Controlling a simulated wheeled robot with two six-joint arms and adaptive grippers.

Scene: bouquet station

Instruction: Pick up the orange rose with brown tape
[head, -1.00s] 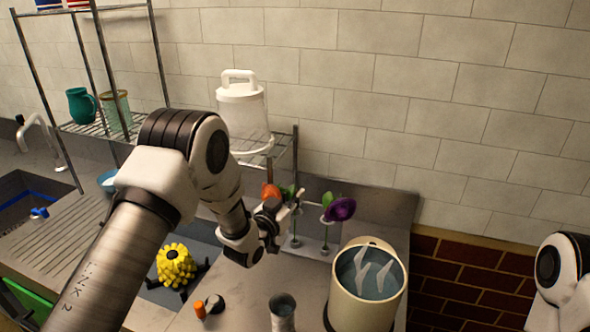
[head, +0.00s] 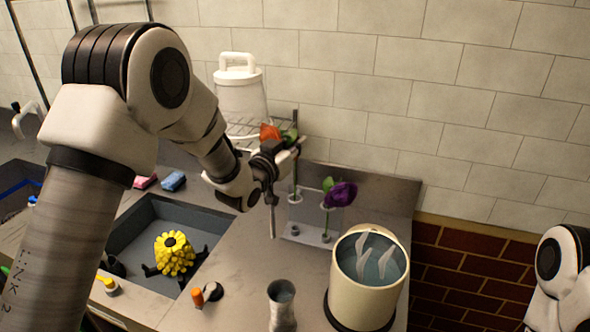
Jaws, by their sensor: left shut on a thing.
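The orange rose (head: 268,131) shows its bloom just above my left gripper (head: 272,168). The gripper is shut on its stem. The lower stem (head: 272,220) hangs straight down below the fingers, its end near or above the counter, left of the clear flower holder (head: 312,223). I cannot make out brown tape on it; the fingers hide part of the stem. My right arm shows at the right edge, but its gripper is out of view.
A purple flower (head: 341,194) and a green stem stand in the holder. A cream bucket of water (head: 368,292) and a grey vase (head: 282,308) stand in front. A yellow flower-like object (head: 174,254) sits in the sink. A white-lidded container (head: 240,92) stands behind.

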